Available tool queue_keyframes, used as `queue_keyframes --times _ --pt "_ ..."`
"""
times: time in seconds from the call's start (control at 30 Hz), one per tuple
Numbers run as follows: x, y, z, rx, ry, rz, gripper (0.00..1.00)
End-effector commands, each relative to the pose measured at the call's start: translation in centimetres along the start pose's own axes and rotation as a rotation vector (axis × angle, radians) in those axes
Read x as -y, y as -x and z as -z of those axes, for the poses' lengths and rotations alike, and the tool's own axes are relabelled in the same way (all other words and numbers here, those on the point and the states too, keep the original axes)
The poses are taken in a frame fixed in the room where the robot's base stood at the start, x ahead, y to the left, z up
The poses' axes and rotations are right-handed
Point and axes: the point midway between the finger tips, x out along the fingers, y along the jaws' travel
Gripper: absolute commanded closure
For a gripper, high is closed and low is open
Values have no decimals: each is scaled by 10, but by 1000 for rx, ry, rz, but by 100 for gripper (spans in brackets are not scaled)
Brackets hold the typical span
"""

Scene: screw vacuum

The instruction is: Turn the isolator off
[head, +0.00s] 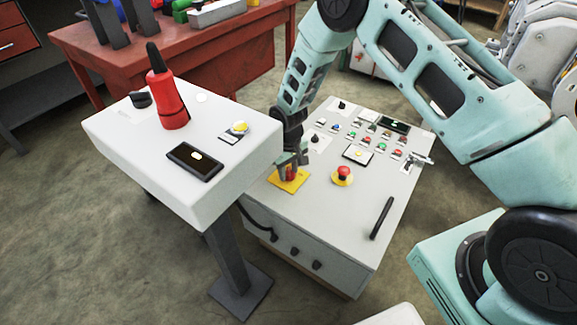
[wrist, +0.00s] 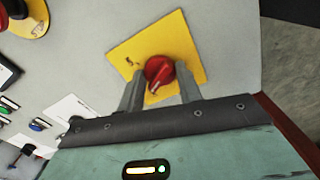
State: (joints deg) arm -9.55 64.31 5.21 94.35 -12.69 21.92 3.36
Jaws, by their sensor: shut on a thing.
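The isolator is a red rotary knob (wrist: 159,71) on a square yellow plate (wrist: 185,45), set in the light grey top of a control cabinet. In the head view the yellow plate (head: 289,180) lies near the cabinet's left edge, with the knob partly hidden by my gripper. My gripper (wrist: 160,85) reaches down over the plate, one finger on each side of the knob, shut on it. The knob's handle points toward the lower part of the wrist view, slightly left.
A red emergency stop button (head: 343,174) stands right of the isolator. Several small buttons (head: 352,134) and a black bar handle (head: 382,217) are on the same cabinet top. A white pedestal (head: 110,130) with a red joystick (head: 167,98) stands close on the left.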

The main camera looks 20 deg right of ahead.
Motion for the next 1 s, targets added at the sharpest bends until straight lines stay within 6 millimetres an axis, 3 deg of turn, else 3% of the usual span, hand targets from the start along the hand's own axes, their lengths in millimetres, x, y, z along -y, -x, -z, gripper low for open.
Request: queue_keyframes --times 0.4,1.0 --pt "0 1 0 0 237 1 88" --pt "0 0 0 0 293 0 88"
